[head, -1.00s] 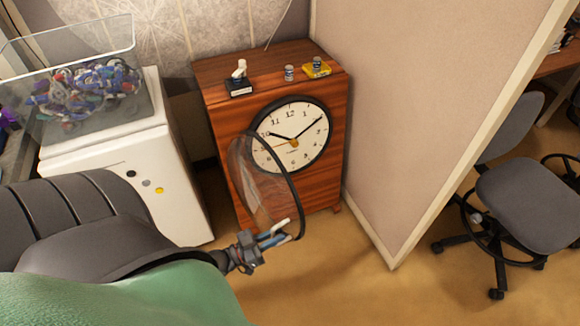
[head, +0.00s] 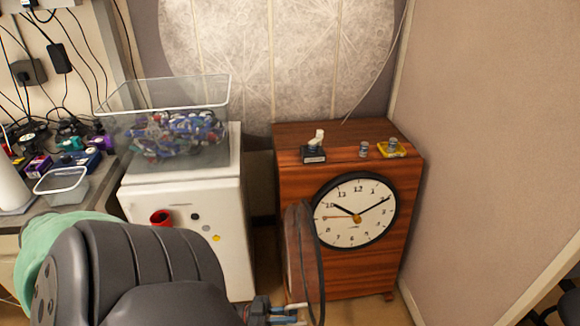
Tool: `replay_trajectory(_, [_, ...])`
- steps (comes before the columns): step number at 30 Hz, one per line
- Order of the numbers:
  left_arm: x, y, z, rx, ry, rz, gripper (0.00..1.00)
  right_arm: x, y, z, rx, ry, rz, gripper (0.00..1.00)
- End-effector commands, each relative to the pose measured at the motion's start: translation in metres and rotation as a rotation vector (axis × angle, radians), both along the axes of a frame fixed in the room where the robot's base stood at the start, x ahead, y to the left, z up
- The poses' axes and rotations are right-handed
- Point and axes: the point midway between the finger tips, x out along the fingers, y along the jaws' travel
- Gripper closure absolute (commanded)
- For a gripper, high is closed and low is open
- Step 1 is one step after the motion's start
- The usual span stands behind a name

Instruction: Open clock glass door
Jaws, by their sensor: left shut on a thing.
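The clock (head: 357,212) has a white dial in a black ring, set in the front of a wooden cabinet (head: 293,185). Its round, black-rimmed glass door (head: 319,272) stands open on the dial's left side, seen nearly edge-on. My left gripper (head: 284,312) is at the lower edge of the door, at the bottom of the view, shut on it by a light-coloured handle. My left arm covers the lower left and partly hides the gripper. My right gripper is not in view.
A white cabinet (head: 230,250) on the left carries a clear bin (head: 165,97) of small parts. Small items (head: 314,150) stand on the clock cabinet's top. A partition wall (head: 480,150) closes off the right side. A cluttered workbench stands at far left.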

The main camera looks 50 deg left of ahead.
Motion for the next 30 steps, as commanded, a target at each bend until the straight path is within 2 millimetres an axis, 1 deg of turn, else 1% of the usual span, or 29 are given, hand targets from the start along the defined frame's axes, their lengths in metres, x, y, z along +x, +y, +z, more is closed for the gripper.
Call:
replay_trajectory(1, [0.006,0.004,0.003,0.000,-0.007,0.006,1.00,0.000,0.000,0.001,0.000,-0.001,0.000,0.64])
replay_trajectory(7, [0.006,0.004,0.003,0.000,-0.007,0.007,1.00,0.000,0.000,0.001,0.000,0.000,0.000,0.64])
replay_trajectory(8, [0.006,0.004,0.003,0.000,-0.007,0.007,0.80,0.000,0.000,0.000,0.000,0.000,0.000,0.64])
replay_trajectory(9, [0.006,0.004,0.003,0.000,-0.007,0.007,0.72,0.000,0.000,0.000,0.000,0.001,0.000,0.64])
replay_trajectory(10, [0.005,0.004,0.003,0.000,-0.006,0.005,0.67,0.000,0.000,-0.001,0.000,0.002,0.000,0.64])
replay_trajectory(18, [0.002,0.002,0.001,0.000,-0.002,0.004,0.67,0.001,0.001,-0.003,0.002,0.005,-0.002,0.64])
replay_trajectory(23, [-0.005,0.006,-0.002,0.000,-0.001,0.002,0.67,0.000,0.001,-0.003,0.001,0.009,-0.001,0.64])
replay_trajectory(26, [-0.013,0.014,-0.005,0.001,0.001,0.003,0.67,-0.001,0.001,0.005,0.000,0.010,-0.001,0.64])
replay_trajectory(30, [-0.027,0.027,-0.008,0.001,0.001,0.003,0.67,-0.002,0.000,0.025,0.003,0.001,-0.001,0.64])
